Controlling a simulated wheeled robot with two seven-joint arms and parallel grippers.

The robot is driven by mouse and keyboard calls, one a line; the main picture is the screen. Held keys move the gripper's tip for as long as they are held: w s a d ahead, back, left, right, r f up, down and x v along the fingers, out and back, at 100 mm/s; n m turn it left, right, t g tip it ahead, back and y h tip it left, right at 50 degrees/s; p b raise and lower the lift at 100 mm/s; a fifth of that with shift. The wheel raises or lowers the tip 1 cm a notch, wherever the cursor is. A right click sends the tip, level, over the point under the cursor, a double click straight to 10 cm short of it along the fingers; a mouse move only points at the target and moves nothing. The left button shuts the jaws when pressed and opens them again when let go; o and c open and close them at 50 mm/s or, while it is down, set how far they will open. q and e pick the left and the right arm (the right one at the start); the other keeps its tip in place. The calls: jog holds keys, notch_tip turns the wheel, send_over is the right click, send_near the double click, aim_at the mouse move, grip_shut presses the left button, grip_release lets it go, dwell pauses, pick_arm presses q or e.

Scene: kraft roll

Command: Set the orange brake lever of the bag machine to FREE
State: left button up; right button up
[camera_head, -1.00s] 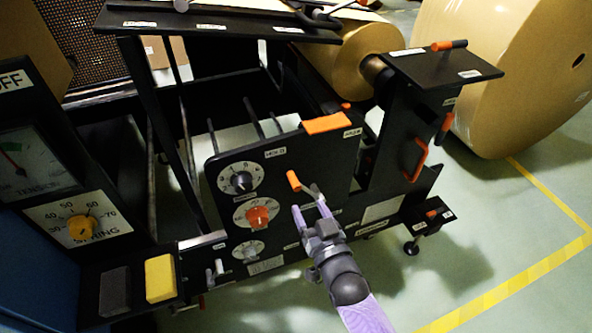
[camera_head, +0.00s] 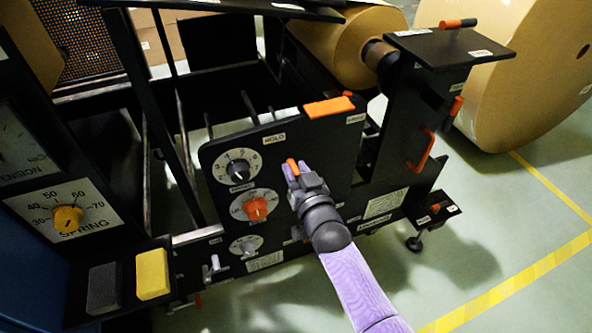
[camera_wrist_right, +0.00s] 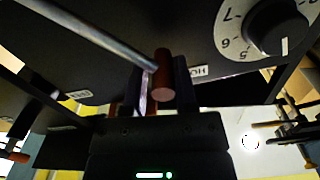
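The orange brake lever (camera_head: 291,164) stands on the black front panel of the bag machine (camera_head: 330,150). A label reading HOLD (camera_head: 274,138) is up and left of it, and a small label (camera_head: 356,118), too small to read surely, is at the upper right. My right gripper (camera_head: 293,170) is at the lever's handle. In the right wrist view the handle (camera_wrist_right: 163,78) is between my fingertips, which look closed snugly on it, and its metal rod (camera_wrist_right: 95,35) runs to the upper left. My left gripper is not in view.
Left of the lever are a black-pointer dial (camera_head: 238,169), an orange knob (camera_head: 256,208) and a grey knob (camera_head: 248,245). An orange block (camera_head: 329,106) tops the panel. A black post (camera_head: 425,110) with an orange handle (camera_head: 421,150) stands right. The floor at the lower right is clear.

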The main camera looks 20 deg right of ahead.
grip_shut()
jog(key=shift+a, duration=0.1)
jog(key=shift+f, duration=0.1)
dwell(0.3)
dwell(0.5)
